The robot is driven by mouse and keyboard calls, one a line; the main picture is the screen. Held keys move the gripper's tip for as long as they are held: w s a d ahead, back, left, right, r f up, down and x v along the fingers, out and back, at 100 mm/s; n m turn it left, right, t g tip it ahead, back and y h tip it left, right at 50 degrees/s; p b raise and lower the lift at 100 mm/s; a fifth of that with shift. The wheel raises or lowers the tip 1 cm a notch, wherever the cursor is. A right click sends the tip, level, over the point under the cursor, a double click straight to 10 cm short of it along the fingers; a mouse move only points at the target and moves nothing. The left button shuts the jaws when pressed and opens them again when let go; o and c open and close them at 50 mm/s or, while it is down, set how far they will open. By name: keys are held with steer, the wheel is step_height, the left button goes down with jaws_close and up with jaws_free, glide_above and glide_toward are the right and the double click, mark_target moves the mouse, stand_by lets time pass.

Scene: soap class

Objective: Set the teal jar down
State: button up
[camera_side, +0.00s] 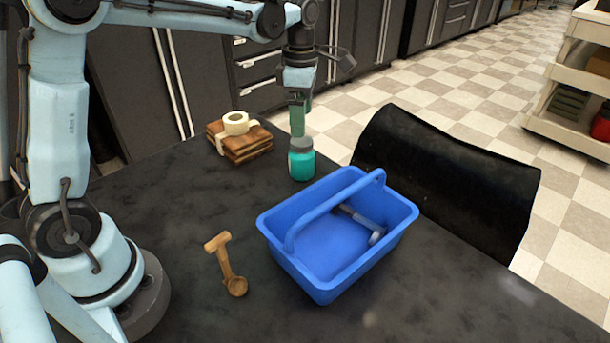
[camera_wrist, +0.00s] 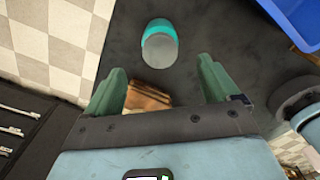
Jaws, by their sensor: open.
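The teal jar (camera_side: 301,164) stands upright on the dark table, behind the blue basket, with a grey lid on top. In the wrist view the jar (camera_wrist: 159,42) shows beyond my fingertips, its grey lid towards the camera. My gripper (camera_side: 298,128) points down just above the jar's lid in the side view. In the wrist view my gripper (camera_wrist: 161,75) has its two green fingers spread apart with nothing between them. Whether a fingertip touches the lid cannot be told.
A blue basket (camera_side: 303,262) with a handle holds a hammer-like tool (camera_side: 362,224). A wooden scoop (camera_side: 226,264) lies to its left. Stacked wooden boards (camera_side: 241,149) with a tape roll (camera_side: 236,123) lie behind left. A black chair (camera_side: 445,180) stands at the table's far edge.

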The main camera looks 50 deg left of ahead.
steer(key=shift+r, duration=0.8)
steer(key=shift+s+d+r+m, duration=0.1)
steer(key=shift+s+r+m, duration=0.2)
steer(key=shift+r+m, duration=0.1)
steer(key=s+d+f+m+t, duration=0.1)
steer(key=s+d+m+t, duration=0.1)
steer(key=s+m, duration=0.5)
steer(key=s+d+f+m+t, duration=0.1)
steer(key=s+m+t, duration=0.4)
steer(key=m, duration=1.2)
steer(key=shift+s+d+m, duration=0.4)
steer(key=shift+s, duration=0.85)
